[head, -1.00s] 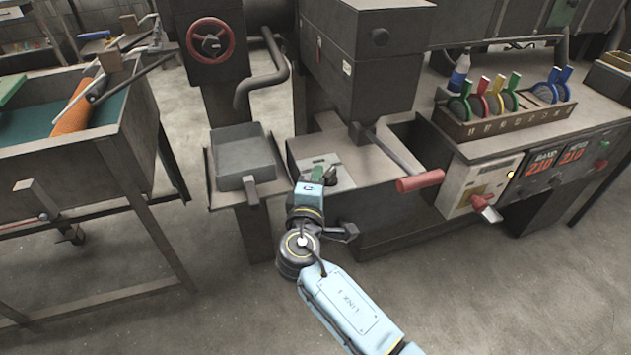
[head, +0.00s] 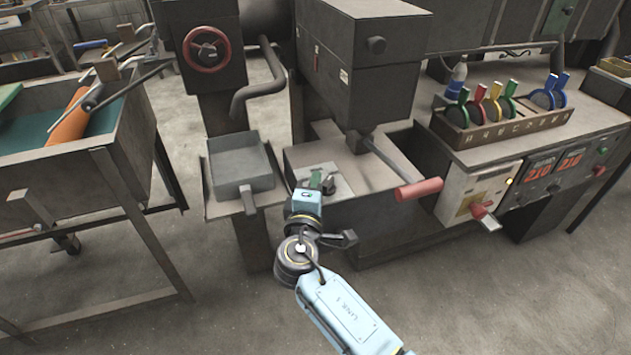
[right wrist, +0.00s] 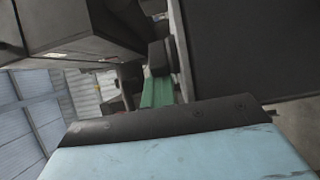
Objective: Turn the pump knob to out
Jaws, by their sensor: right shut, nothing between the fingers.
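A light plate (head: 344,180) lies on top of the low grey machine box in the middle of the head view. A small dark knob-like part (head: 329,184) stands on it; its lettering and pointing direction are too small to read. My right gripper (head: 316,180) is shut and empty, its green fingers just left of this dark part. I cannot tell whether they touch it. The green fingers also show in the right wrist view (right wrist: 158,92), beyond the blue gripper body. My left gripper is not in view.
A red-handled lever (head: 418,188) slopes down just right of my right gripper. An open grey tray (head: 240,165) stands to its left. A red switch handle (head: 480,211) sits on a pale box further right. The red handwheel (head: 206,48) is behind.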

